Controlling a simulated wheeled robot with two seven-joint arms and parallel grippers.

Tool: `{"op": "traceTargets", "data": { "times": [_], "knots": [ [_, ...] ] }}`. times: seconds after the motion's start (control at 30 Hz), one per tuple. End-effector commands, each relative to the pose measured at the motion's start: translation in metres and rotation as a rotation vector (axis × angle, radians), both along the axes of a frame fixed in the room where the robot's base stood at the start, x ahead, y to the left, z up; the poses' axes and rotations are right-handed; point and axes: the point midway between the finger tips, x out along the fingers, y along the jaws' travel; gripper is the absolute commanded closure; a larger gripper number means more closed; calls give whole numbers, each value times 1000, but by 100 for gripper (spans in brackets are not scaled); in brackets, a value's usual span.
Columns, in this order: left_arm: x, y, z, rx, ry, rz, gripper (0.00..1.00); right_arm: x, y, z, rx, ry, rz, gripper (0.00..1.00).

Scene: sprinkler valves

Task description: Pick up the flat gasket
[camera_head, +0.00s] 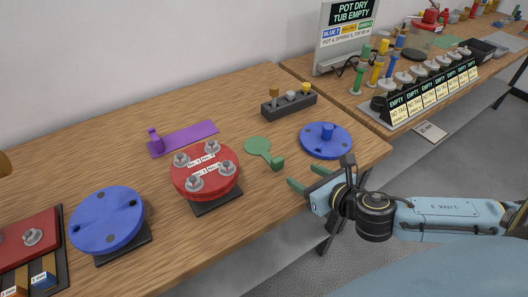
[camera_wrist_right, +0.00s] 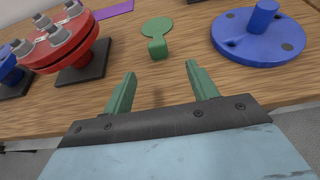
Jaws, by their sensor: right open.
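The flat gasket (camera_head: 257,145) looks to be the green round disc with a small upright tab, lying on the wooden table between the red flange and a blue flange. It also shows in the wrist view (camera_wrist_right: 157,27), its tab toward me. My right gripper (camera_head: 308,178) is at the table's front right edge, apart from the gasket, with its green fingers spread. In the wrist view the open fingers (camera_wrist_right: 161,70) point toward the tab, with nothing between them. My left gripper is not in view.
The red bolted flange (camera_head: 205,172) stands left of the gasket, and a blue flange with a peg (camera_head: 326,142) right of it. A purple plate (camera_head: 185,138) and a dark block with pegs (camera_head: 290,104) lie behind. Another blue flange (camera_head: 107,220) stands at left.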

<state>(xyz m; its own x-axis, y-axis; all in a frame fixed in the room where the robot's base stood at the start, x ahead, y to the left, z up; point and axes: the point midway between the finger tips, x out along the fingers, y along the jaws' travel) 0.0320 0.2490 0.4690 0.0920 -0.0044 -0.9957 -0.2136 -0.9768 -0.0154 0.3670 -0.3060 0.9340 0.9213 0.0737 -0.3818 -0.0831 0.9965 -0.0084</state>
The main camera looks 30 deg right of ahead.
Motion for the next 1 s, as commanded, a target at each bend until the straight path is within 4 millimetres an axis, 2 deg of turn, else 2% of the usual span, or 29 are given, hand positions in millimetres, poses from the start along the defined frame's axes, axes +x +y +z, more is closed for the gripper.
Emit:
{"op": "traceTargets", "data": {
  "times": [0.33, 0.63, 0.9, 1.0],
  "knots": [
    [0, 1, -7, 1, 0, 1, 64, 51, 4, -21, 7, -2, -6, 42],
    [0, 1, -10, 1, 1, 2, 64, 71, 8, -31, 10, 0, -5, 42],
    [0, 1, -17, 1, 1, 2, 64, 105, 14, -49, 9, 0, -6, 42],
    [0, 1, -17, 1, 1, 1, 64, 110, 14, -51, 8, 1, -4, 42]
  ]
}}
